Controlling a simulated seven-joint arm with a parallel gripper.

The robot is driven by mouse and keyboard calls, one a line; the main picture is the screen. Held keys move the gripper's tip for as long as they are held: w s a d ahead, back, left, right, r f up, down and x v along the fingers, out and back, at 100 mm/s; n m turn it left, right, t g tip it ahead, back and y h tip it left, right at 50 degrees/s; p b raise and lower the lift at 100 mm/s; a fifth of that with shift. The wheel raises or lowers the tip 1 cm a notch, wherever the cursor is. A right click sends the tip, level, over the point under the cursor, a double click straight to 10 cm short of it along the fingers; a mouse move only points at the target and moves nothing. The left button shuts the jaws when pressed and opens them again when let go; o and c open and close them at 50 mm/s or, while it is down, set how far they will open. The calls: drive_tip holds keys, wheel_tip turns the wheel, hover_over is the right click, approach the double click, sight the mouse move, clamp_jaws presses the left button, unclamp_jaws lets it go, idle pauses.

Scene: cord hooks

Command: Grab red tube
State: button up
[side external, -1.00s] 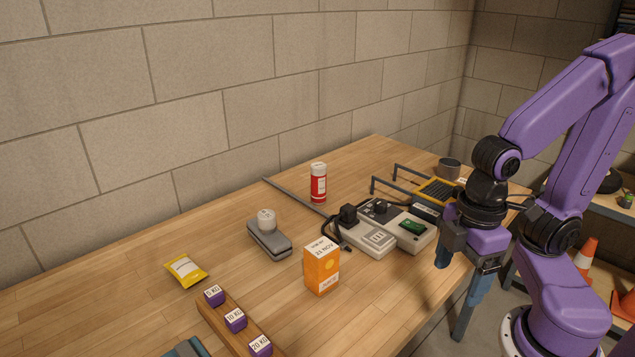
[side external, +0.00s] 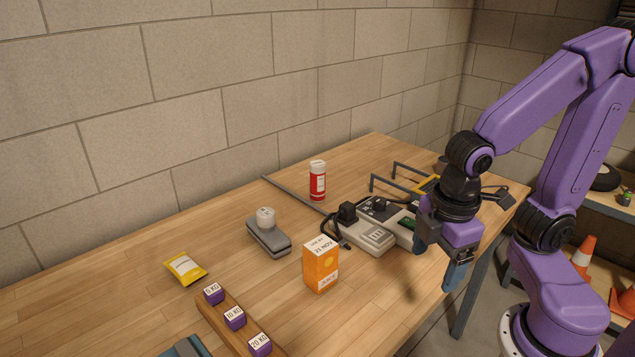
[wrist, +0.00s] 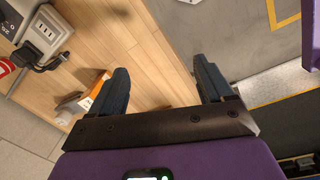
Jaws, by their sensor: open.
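The red tube (side external: 318,182) stands upright near the back of the wooden table, with a white cap and a white label. In the wrist view a red and white piece (wrist: 5,68) at the left edge looks like part of it. My gripper (side external: 436,272) is open and empty, by the table's right edge, well to the right of the tube and apart from it. In the wrist view its two blue fingers (wrist: 165,80) are spread wide, with bare table and floor between them.
A grey stapler-like object (side external: 268,238), a yellow packet (side external: 185,269) and a weight rack (side external: 225,322) lie left.

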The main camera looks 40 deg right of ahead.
drive_tip(key=w+n+t+h, duration=0.2)
drive_tip(key=w+n+h, duration=0.1)
drive_tip(key=w, duration=1.1)
drive_tip(key=n+t+h, duration=0.4)
drive_tip(key=n+h, duration=0.3)
drive_tip(key=h, duration=0.1)
approach(315, 173)
drive_tip(key=x, duration=0.7)
drive_tip(key=shift+w+d+r, duration=0.1)
drive_tip(key=shift+d, duration=0.2)
drive_tip(key=shift+f+x, duration=0.1)
drive_tip(key=shift+x, duration=1.2)
drive_tip(key=shift+f+x, duration=0.15)
drive_tip(key=shift+x, duration=1.15)
drive_tip(key=shift+a, duration=0.1)
drive_tip(key=shift+c, duration=0.3)
drive_tip(key=c, duration=1)
drive_tip(key=shift+r, duration=0.1)
drive_tip(key=shift+c, duration=0.5)
